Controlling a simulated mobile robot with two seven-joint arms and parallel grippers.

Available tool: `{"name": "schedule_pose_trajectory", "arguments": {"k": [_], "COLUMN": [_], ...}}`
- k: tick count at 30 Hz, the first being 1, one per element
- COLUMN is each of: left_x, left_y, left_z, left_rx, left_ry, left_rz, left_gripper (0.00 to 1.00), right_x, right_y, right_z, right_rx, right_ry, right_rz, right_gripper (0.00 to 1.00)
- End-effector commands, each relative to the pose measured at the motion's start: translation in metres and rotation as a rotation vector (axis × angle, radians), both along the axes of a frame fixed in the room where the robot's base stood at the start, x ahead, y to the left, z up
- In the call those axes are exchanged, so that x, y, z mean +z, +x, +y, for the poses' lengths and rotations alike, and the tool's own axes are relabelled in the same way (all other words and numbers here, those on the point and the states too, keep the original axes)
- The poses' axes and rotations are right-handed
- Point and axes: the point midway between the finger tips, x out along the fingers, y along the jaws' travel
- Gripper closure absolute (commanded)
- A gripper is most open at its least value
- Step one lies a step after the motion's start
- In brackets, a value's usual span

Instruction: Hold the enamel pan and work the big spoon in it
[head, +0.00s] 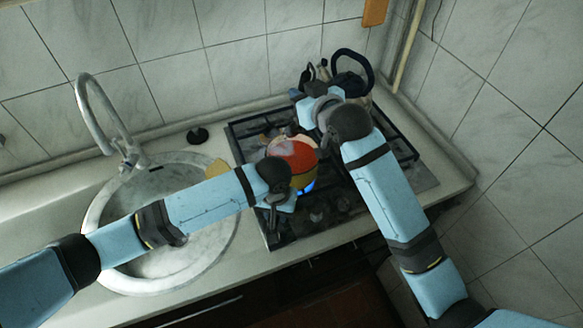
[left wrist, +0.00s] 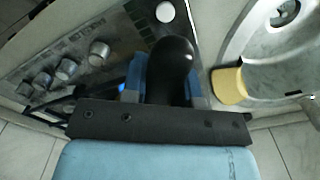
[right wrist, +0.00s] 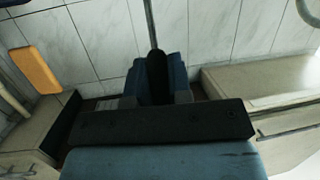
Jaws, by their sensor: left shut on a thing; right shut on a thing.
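The enamel pan (head: 296,158), orange-red with a yellowish lower part, is over the stove, with a blue flame showing below it. My left gripper (head: 283,200) is at its near side. In the left wrist view its fingers (left wrist: 168,85) are shut on the dark pan handle (left wrist: 172,58). My right gripper (head: 308,98) is above and behind the pan. In the right wrist view its fingers (right wrist: 157,82) are shut on the dark handle of the big spoon (right wrist: 157,68), whose thin metal shaft runs on from it. The spoon's bowl is not discernible, so I cannot tell whether it touches the pan.
A kettle with a dark looped handle (head: 352,72) stands at the stove's back, close to my right gripper. The stove (head: 425,178) is lit under the pan. A round sink (head: 105,215) with a tall tap (head: 95,105) and a yellow sponge (head: 217,168) lie left.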

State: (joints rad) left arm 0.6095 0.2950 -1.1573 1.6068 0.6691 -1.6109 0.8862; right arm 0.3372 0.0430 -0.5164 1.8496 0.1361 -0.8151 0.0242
Motion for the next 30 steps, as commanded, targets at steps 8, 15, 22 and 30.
{"name": "schedule_pose_trajectory", "arguments": {"k": [8, 15, 22, 30], "left_x": [0.000, 0.000, 0.001, 0.036], "left_y": [0.000, 0.000, 0.000, 0.000], "left_z": [0.000, 0.000, 0.000, -0.001], "left_rx": [-0.001, 0.000, 0.000, -0.002], "left_ry": [0.000, 0.000, 0.000, -0.004], "left_rz": [0.000, 0.000, 0.000, -0.002], "left_gripper": [1.00, 0.43, 0.43, 0.43], "right_x": [0.000, 0.000, 0.000, 0.000], "right_y": [0.000, 0.000, 0.000, 0.000], "right_z": [0.000, 0.000, 0.000, 0.000], "right_rx": [0.000, 0.000, 0.000, 0.000], "right_ry": [0.001, 0.001, 0.000, 0.001], "right_rz": [-0.001, -0.001, 0.000, -0.001], "right_gripper": [1.00, 1.00, 1.00, 1.00]}}
